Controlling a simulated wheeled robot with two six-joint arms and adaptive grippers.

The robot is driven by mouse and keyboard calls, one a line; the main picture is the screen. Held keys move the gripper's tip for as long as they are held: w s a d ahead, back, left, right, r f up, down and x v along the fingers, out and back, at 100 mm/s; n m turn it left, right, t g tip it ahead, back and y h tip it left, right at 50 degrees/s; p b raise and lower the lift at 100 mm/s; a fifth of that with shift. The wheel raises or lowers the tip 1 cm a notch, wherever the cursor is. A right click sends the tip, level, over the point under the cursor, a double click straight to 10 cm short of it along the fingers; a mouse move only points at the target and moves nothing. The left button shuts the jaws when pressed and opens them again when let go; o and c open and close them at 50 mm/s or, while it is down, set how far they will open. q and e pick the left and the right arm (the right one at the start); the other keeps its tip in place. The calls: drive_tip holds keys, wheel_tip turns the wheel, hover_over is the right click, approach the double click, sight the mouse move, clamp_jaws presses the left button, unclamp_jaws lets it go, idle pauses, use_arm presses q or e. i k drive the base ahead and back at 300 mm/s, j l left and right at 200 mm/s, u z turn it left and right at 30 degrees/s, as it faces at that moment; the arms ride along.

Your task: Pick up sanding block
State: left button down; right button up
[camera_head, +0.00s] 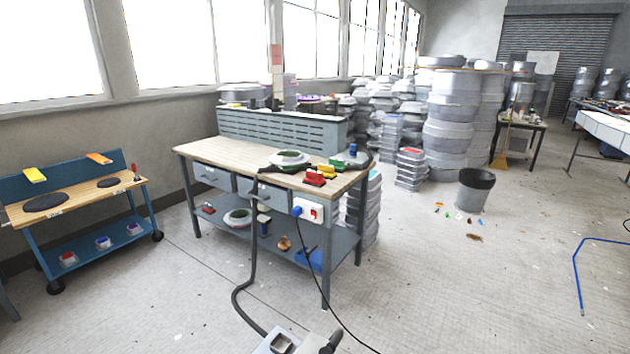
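No gripper of mine shows in this view. On the wooden top of the workbench (225,160) lie small coloured blocks near its right end. One is a red block (314,179), with a yellow block (327,168) beside it and a green piece (337,164) behind. Any of these could be the sanding block; they are too small to tell. On the blue cart at the left, a yellow piece (35,175) and an orange piece (99,158) rest against the back panel; I cannot tell what they are.
A round green-and-white mould (289,159) lies on the bench beside the blocks. A black hose (252,240) hangs from the bench front to a grey unit (281,343) on the floor. A bin (473,192) and scattered debris stand right. The floor between cart and bench is clear.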

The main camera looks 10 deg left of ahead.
sight(314, 178)
drive_tip(key=k+j, duration=0.1)
drive_tip(key=j, duration=0.4)
drive_tip(key=k+j+z, duration=0.15)
drive_tip(key=j, duration=0.35)
drive_tip(key=i+j+z, duration=0.2)
drive_tip(key=j+z, duration=0.25)
drive_tip(key=j, duration=1.1)
drive_tip(key=j+z, duration=0.45)
drive_tip(key=j, duration=1.05)
drive_tip(key=i+j+z, duration=0.1)
drive_tip(key=i+j, duration=0.15)
drive_tip(key=i+j+z, duration=0.15)
drive_tip(key=j, duration=0.2)
drive_tip(key=i+j+z, duration=0.1)
drive_tip(key=i+j, duration=0.15)
drive_tip(key=i+j+z, duration=0.15)
drive_tip(key=j, duration=0.3)
drive_tip(key=i+j+z, duration=0.1)
drive_tip(key=j, duration=0.3)
drive_tip(key=i+j+z, duration=0.1)
drive_tip(key=i+j, duration=0.2)
drive_tip(key=j, duration=0.1)
